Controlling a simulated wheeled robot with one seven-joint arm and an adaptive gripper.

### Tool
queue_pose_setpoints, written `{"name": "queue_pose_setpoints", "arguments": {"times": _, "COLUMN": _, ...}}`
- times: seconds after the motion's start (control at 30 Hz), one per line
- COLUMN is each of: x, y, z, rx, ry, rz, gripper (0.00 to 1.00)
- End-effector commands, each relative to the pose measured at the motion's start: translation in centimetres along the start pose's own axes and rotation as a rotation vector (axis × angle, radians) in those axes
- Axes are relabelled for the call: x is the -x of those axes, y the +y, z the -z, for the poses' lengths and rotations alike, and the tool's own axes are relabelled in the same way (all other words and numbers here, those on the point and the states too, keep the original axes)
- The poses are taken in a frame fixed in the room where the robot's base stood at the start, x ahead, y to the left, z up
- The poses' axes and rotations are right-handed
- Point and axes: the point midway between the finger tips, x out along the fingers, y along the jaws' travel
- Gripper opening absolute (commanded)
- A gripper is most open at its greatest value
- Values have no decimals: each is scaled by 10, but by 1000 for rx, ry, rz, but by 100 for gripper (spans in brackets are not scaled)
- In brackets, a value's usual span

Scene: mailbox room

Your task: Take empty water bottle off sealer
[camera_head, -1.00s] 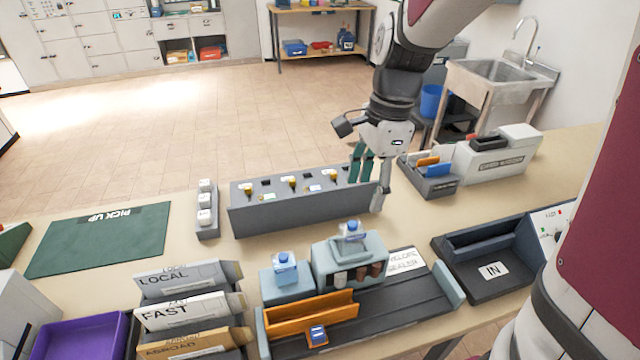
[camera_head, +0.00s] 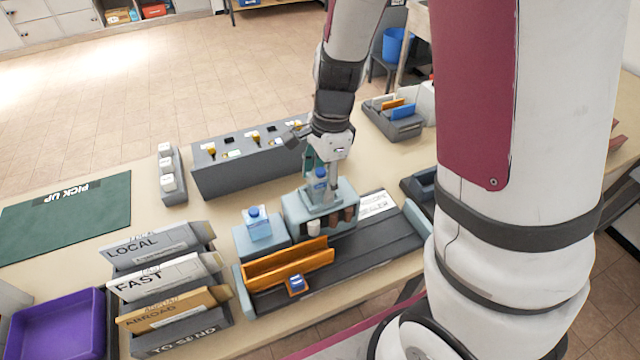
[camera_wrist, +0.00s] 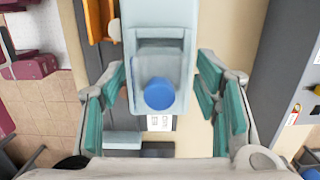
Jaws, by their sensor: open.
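The envelope sealer (camera_head: 293,211) is a light-blue block on a dark bed on the table. A clear water bottle with a blue cap (camera_head: 320,186) stands on top of it. In the wrist view the blue cap (camera_wrist: 159,94) is near the middle, seen from above. My gripper (camera_head: 324,170) is at the bottle in the head view. In the wrist view its green-padded fingers (camera_wrist: 162,84) are open, one on each side of the bottle, with gaps. A second blue-capped bottle (camera_head: 257,223) sits on a lower light-blue block to the left. The water level cannot be told.
An orange holder (camera_head: 290,264) lies in front of the sealer. A grey stamp rack (camera_head: 235,173) stands behind it. Letter trays (camera_head: 160,248) and a purple bin (camera_head: 62,325) are at left. The green pick-up mat (camera_head: 65,215) is bare.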

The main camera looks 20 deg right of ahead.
Motion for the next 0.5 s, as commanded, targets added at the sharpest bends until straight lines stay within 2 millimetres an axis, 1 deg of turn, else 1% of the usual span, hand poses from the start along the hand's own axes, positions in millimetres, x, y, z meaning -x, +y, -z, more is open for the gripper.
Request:
{"name": "queue_pose_setpoints", "arguments": {"times": 0.03, "x": -5, "y": 0, "z": 0, "rx": -2, "ry": -1, "rz": -2, "gripper": 57}}
{"name": "queue_pose_setpoints", "arguments": {"times": 0.1, "x": -7, "y": 0, "z": 0, "rx": -1, "ry": -1, "rz": -1, "gripper": 57}}
{"name": "queue_pose_setpoints", "arguments": {"times": 0.3, "x": -7, "y": 0, "z": 0, "rx": 0, "ry": -1, "rz": 0, "gripper": 57}}
{"name": "queue_pose_setpoints", "arguments": {"times": 0.33, "x": -7, "y": 0, "z": 0, "rx": 0, "ry": -1, "rz": 0, "gripper": 52}}
{"name": "queue_pose_setpoints", "arguments": {"times": 0.37, "x": -7, "y": 0, "z": 0, "rx": 0, "ry": -1, "rz": 0, "gripper": 45}}
{"name": "queue_pose_setpoints", "arguments": {"times": 0.4, "x": -7, "y": 0, "z": 0, "rx": 0, "ry": -1, "rz": 0, "gripper": 36}}
{"name": "queue_pose_setpoints", "arguments": {"times": 0.47, "x": -7, "y": 0, "z": 0, "rx": 0, "ry": -1, "rz": 0, "gripper": 23}}
{"name": "queue_pose_setpoints", "arguments": {"times": 0.5, "x": -7, "y": 0, "z": 0, "rx": 0, "ry": -1, "rz": 0, "gripper": 14}}
